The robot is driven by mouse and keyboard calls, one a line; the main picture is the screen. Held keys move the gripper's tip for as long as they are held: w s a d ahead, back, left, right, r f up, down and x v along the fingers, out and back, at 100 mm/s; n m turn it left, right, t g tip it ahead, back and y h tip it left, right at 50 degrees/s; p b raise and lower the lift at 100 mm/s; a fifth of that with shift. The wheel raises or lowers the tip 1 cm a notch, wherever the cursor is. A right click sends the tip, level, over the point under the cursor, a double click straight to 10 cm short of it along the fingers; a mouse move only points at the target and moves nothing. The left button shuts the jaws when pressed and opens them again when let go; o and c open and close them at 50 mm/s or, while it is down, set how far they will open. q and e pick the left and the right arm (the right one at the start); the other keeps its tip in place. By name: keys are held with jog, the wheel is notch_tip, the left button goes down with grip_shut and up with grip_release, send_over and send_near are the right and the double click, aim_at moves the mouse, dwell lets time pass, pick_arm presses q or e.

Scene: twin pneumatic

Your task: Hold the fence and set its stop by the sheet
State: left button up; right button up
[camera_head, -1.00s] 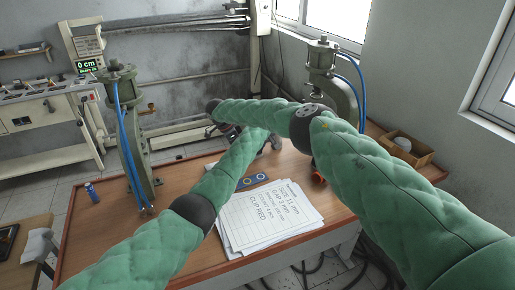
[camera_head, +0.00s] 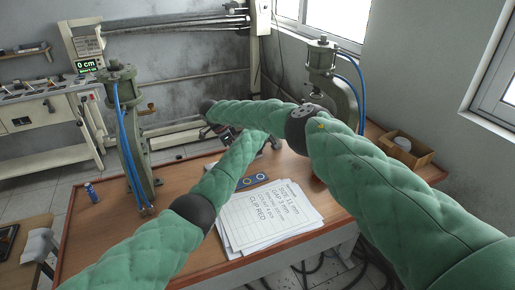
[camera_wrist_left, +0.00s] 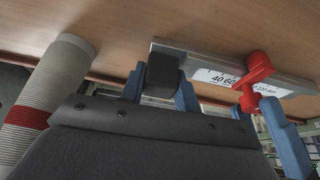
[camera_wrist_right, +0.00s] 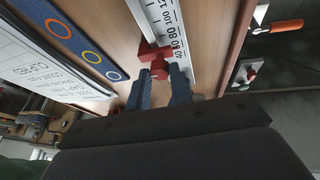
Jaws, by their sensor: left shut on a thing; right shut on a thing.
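The fence is a metal bar with a white number scale (camera_wrist_left: 215,76); it also shows in the right wrist view (camera_wrist_right: 166,22). My left gripper (camera_wrist_left: 160,88) is shut on a dark block (camera_wrist_left: 162,70) at the fence's side. A red stop (camera_wrist_left: 256,70) sits on the fence near the low numbers. My right gripper (camera_wrist_right: 160,82) is shut on the red stop, which also shows there between its fingertips (camera_wrist_right: 154,58). The sheet (camera_head: 268,218) lies on the table and reads "SIZE 11 mm", "GAP 3 mm", "CLIP RED".
A strip with coloured rings (camera_head: 252,181) lies behind the sheet on the wooden table (camera_head: 180,258). Green presses with blue hoses stand left (camera_head: 128,130) and right (camera_head: 345,95). A wooden box (camera_head: 405,152) is at right. A grey cylinder with a red band (camera_wrist_left: 45,95) is beside my left gripper.

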jog(key=shift+s+a, duration=0.35)
jog(key=shift+a, duration=0.5)
jog(key=shift+s+a, duration=0.35)
jog(key=shift+a, duration=0.5)
dwell(0.4)
jog(key=o, duration=1.2)
jog(key=shift+c, duration=0.2)
notch_tip(320, 180, up, 6)
jog(key=shift+r, duration=0.1)
jog(key=v, duration=1.1)
jog(key=shift+a+r, duration=0.15)
jog(key=shift+r, duration=0.2)
